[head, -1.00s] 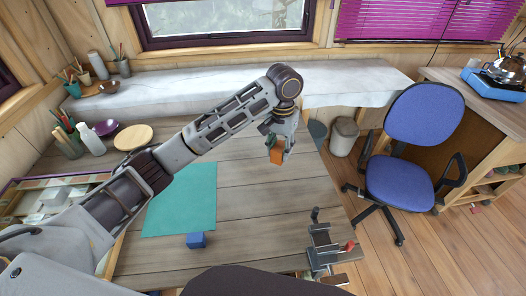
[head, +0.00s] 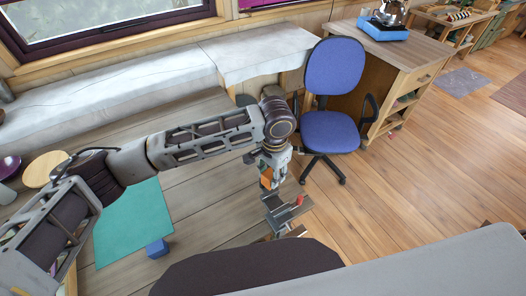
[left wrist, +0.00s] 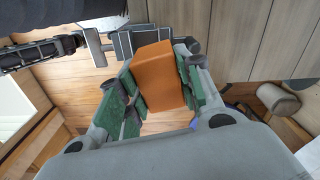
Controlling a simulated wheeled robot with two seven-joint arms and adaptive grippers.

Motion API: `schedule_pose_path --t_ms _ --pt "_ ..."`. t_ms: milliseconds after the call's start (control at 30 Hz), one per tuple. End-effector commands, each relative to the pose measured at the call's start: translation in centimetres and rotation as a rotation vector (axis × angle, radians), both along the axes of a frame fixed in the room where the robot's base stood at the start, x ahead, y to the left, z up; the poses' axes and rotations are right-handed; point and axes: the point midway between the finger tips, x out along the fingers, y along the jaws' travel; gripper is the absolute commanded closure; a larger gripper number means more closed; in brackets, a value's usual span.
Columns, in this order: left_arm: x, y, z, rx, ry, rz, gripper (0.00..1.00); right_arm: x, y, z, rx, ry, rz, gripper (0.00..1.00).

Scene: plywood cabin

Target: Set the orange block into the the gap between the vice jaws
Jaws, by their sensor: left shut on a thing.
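My left gripper (head: 272,178) is shut on the orange block (head: 266,180) and holds it in the air just behind the vice, near the table's right edge. In the left wrist view the orange block (left wrist: 158,73) sits between the green finger pads (left wrist: 160,88). The grey metal vice (head: 278,210), with a red-tipped handle, stands at the table's right front corner. Part of it shows past the block in the left wrist view (left wrist: 125,42). The gap between its jaws is hard to make out. My right gripper is not in view.
A blue block (head: 157,248) lies beside a teal mat (head: 133,222) on the wooden table (head: 215,215). A blue office chair (head: 331,130) stands behind the table's right edge. A round wooden board (head: 45,169) lies at the far left.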

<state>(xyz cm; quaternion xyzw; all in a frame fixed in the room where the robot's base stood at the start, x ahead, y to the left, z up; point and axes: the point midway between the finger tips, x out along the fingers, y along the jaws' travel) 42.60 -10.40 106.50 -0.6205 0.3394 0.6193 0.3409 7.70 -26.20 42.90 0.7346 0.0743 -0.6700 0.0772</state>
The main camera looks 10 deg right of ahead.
Motion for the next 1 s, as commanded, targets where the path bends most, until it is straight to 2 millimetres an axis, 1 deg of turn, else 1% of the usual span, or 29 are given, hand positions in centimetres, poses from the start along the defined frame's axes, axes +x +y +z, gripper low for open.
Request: schedule_pose_path --t_ms 33,100,200,400,1000 --pt "-0.8 0.0 -0.8 0.002 0.001 -0.034 0.89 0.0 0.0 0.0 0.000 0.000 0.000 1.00" --pt "-1.7 -0.3 -1.6 0.001 0.002 -0.086 0.89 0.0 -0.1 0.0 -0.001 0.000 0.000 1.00" --pt "-2.4 -0.9 -1.9 -0.001 0.002 -0.160 0.89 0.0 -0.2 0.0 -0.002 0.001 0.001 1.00" --pt "-2.5 -1.1 -1.9 0.000 0.003 -0.217 0.89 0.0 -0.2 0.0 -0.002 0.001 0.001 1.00" --pt "-2.5 -1.1 -2.1 0.000 0.002 -0.220 0.89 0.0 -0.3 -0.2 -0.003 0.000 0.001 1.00"
